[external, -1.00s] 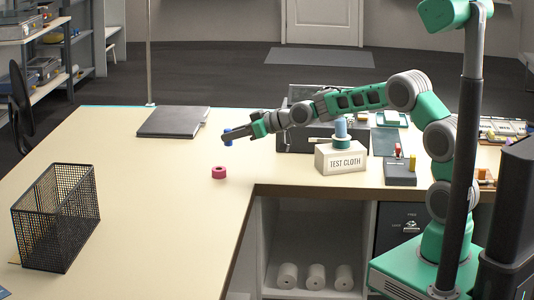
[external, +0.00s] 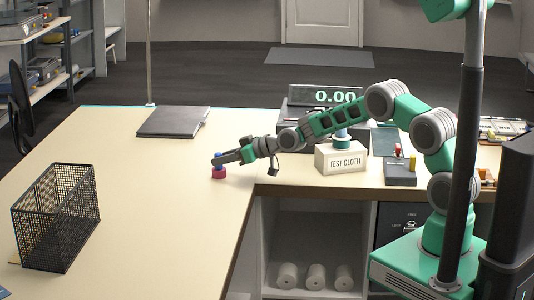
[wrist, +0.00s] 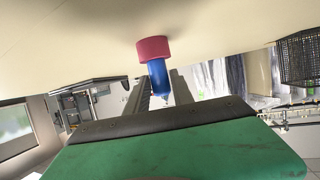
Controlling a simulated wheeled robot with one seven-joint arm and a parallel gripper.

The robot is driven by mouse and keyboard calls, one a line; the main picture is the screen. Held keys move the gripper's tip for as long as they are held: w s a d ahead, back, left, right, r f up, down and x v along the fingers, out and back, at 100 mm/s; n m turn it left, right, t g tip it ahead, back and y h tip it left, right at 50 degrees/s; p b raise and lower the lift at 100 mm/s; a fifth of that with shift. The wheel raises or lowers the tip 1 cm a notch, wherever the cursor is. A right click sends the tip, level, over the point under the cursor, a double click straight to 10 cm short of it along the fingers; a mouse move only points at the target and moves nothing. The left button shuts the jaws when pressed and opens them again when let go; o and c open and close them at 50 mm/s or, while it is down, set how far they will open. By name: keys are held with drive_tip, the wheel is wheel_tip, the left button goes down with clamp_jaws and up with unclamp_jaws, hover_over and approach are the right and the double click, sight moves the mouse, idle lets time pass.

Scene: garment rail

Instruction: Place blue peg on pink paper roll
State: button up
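The pink paper roll (external: 206,174) stands on the tabletop near the inner corner of the table. The blue peg (external: 218,154) is upright right above it, its lower end at the roll's top. In the wrist view, where the table is at the top, the blue peg (wrist: 158,78) meets the pink roll (wrist: 153,49) with no visible gap; whether it sits in the hole is hidden. My gripper (external: 219,160) reaches in from the right, its fingers on both sides of the peg. In the wrist view my gripper (wrist: 160,85) appears shut on the peg.
A black mesh basket (external: 55,218) stands at the left. A dark grey folder (external: 173,121) lies behind the roll. The "TEST CLOTH" box (external: 345,162) and a scale with a lit display (external: 332,97) stand to the right. The tabletop around the roll is clear.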

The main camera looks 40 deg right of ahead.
drive_tip(key=o, duration=0.3)
drive_tip(key=shift+r, duration=0.1)
drive_tip(key=shift+r+p, duration=0.3)
drive_tip(key=shift+p, duration=0.05)
drive_tip(key=s+d+r+m+g+h+b, duration=0.1)
drive_tip(key=s+d+r, duration=0.1)
drive_tip(key=s+d, duration=0.35)
drive_tip(key=s+d+r+g+h+b, duration=0.1)
drive_tip(key=s+d+r, duration=0.1)
drive_tip(key=s, duration=0.7)
drive_tip(key=s+d+r+m+g+h+b, duration=0.1)
drive_tip(key=s+d+r, duration=0.15)
drive_tip(key=s, duration=0.55)
drive_tip(key=s+d+f+m+g+h, duration=0.1)
drive_tip(key=s+d, duration=0.2)
drive_tip(key=s, duration=0.4)
drive_tip(key=s+d+f+m+g+h, duration=0.1)
drive_tip(key=s+d+g, duration=0.1)
drive_tip(key=s, duration=0.6)
drive_tip(key=s+d+f+m+g+h, duration=0.1)
drive_tip(key=s+d+g, duration=0.1)
drive_tip(key=s+d, duration=0.2)
drive_tip(key=shift+s+f+m+h, duration=0.15)
drive_tip(key=shift+s+m+h, duration=0.25)
drive_tip(key=shift+s, duration=1.5)
